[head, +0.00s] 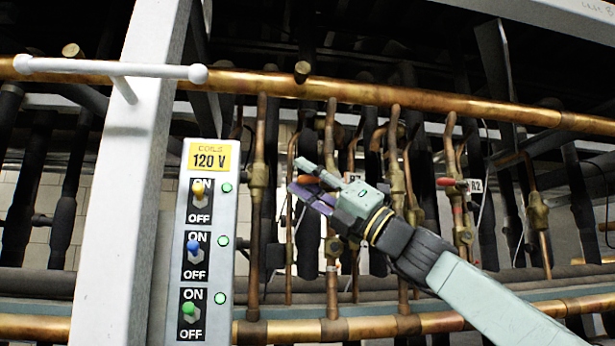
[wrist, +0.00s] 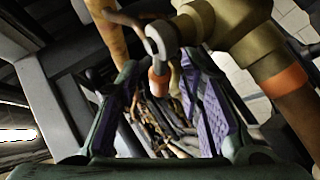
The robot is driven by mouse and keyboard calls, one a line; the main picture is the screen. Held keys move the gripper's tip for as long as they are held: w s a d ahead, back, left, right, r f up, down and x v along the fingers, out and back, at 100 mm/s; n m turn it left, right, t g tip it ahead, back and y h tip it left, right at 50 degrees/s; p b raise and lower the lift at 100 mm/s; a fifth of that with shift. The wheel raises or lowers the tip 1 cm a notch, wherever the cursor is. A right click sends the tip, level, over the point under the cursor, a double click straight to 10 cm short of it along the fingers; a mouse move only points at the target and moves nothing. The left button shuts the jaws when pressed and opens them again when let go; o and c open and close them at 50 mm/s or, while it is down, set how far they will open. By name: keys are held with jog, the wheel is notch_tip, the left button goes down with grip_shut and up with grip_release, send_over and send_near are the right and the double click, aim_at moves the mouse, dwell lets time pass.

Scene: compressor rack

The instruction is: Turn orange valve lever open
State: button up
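The orange valve lever (head: 309,180) shows as a small orange piece between my gripper's fingers in the head view. In the wrist view its orange end (wrist: 158,83) hangs from a grey metal arm at the brass valve body (wrist: 228,28). My gripper (head: 298,178) is open, with one finger above the lever and one below it in the head view. In the wrist view the purple-padded fingers (wrist: 168,85) stand on either side of the orange end, with gaps visible on both sides. The valve body is largely hidden behind my gripper in the head view.
A switch panel (head: 207,250) labelled 120 V stands left of my gripper, beside a white post (head: 130,170). A thick copper pipe (head: 400,97) crosses above. Several vertical copper pipes stand close behind. A red lever (head: 446,182) near an R2 tag is to the right.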

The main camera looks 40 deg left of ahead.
grip_shut()
dwell(0.4)
dwell(0.4)
